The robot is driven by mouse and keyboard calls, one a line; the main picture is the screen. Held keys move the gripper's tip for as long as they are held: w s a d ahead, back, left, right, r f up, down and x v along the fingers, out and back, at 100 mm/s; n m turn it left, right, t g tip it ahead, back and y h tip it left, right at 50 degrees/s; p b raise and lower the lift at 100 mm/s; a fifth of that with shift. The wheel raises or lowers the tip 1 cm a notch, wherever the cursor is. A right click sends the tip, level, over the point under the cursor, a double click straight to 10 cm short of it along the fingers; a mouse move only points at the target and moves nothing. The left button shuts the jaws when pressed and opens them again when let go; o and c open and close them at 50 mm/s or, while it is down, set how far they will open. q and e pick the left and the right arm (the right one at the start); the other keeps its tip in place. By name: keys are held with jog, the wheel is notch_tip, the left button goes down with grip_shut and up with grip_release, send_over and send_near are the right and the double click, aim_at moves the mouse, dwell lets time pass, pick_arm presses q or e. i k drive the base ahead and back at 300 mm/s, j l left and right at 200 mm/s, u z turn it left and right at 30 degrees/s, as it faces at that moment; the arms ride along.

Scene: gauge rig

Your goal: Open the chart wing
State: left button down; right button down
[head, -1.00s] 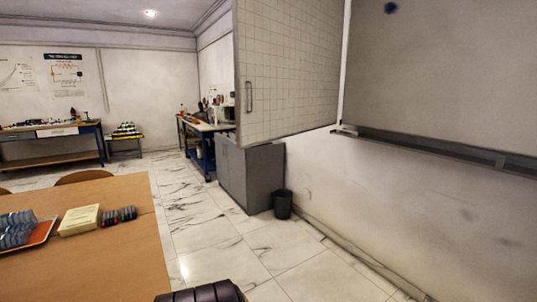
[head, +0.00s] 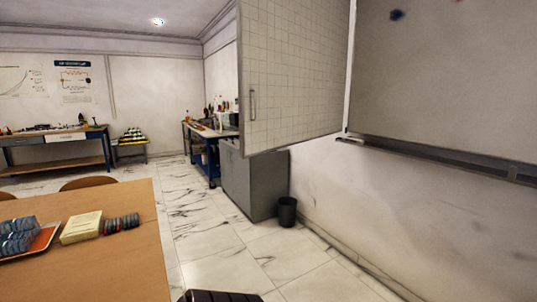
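The chart wing (head: 297,75) is a pale panel with a square grid, in the upper middle of the head view. Its right edge is beside the grey board (head: 450,85) on the right wall. Its left edge stands out from the wall, nearer to me, and its top is cut off by the frame. A vertical bar handle (head: 252,105) is on the panel near its left edge, with nothing on it.
A grey cabinet (head: 252,185) stands below the wing, with a black bin (head: 287,212) beside it. A ledge (head: 440,155) runs under the board. Marble floor (head: 240,255) is clear between.

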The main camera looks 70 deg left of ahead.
aim_at(293, 55)
jog(key=i+j+u, duration=0.2)
jog(key=u, duration=0.25)
jog(key=i+j+u, duration=0.15)
jog(key=u, duration=0.3)
jog(key=i+u, duration=0.25)
jog(key=u, duration=0.2)
jog(key=i+u, duration=0.25)
jog(key=u, duration=0.2)
